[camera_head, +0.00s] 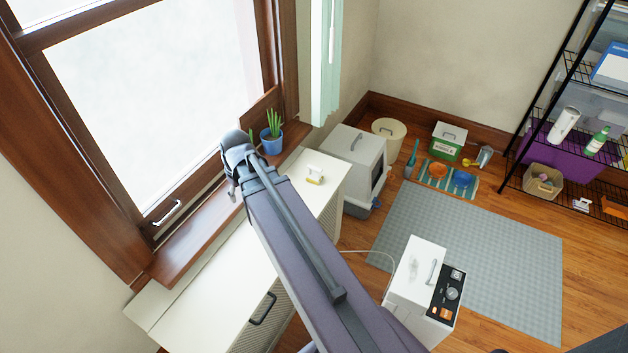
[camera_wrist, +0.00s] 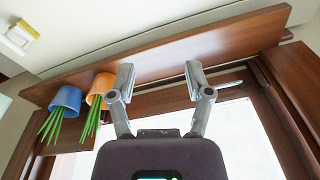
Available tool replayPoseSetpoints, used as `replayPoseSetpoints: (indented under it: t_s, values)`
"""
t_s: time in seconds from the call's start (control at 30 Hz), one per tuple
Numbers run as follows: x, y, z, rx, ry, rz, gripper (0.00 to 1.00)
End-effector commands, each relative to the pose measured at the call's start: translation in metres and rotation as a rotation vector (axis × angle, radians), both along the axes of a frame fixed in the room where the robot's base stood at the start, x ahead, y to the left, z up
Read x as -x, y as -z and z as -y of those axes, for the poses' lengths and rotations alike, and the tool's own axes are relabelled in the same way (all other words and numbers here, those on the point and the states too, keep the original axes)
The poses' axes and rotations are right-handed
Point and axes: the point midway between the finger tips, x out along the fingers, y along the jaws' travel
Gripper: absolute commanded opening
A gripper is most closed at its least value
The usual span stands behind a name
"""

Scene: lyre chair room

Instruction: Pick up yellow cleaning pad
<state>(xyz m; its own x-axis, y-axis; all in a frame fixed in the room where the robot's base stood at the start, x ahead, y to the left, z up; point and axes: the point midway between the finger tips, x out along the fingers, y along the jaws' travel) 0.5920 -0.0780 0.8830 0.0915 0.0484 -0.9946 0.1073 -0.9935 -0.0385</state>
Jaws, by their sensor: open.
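In the head view my arm hides most of the gripper.
A blue pot (camera_head: 271,143) with a green plant stands on the sill, close to my arm's end. An orange pot (camera_wrist: 100,88) stands beside the blue one. A grey-white box unit (camera_head: 352,160) stands beyond the cabinet. The cabinet top around the pad is clear.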

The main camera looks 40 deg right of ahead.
Motion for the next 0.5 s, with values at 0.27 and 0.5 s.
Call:
replayPoseSetpoints:
  t_s: [0.27,0.5]
  values:
    - [-0.042,0.035,0.092,-0.004,-0.091,0.104,0.65]
    - [-0.062,0.057,0.180,0.025,-0.168,0.197,0.65]
